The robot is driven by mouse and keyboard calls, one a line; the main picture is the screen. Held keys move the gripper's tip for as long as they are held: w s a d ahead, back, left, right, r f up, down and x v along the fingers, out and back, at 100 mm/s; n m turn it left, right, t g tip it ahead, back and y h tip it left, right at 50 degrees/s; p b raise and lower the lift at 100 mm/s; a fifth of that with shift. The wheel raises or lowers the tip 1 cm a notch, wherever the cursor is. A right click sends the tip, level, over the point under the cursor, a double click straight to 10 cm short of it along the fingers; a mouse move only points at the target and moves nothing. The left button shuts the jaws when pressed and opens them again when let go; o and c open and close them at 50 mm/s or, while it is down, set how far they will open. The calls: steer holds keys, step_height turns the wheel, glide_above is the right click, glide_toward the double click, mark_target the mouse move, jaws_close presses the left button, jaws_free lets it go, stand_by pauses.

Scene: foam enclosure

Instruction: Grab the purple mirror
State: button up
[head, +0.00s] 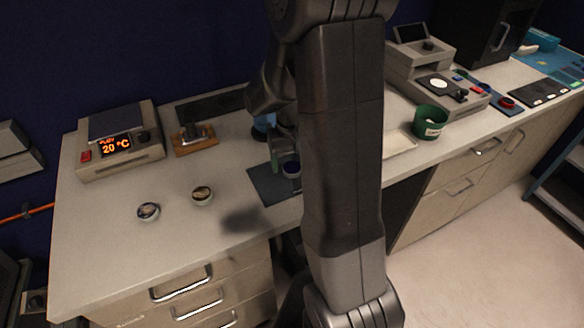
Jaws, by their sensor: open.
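A small round piece with a purple-blue top and pale side, apparently the purple mirror (292,171), stands on a dark blue-grey mat (268,187) on the bench. My gripper (282,160) hangs from my wrist beside the mirror, its jaws open and pointing down. One finger shows just left of the mirror. My large dark arm link hides the space right of the mirror and part of the gripper. I cannot tell whether a finger touches the mirror.
Two small round pieces (148,211) (202,195) lie left of the mat. A hotplate reading 20 °C (120,145), a wooden-based device (194,140) and a blue item (264,126) stand behind. A green cup (430,122) is right. The bench's front left is clear.

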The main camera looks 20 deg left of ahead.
steer(key=shift+f, duration=0.45)
steer(key=c, duration=1.1)
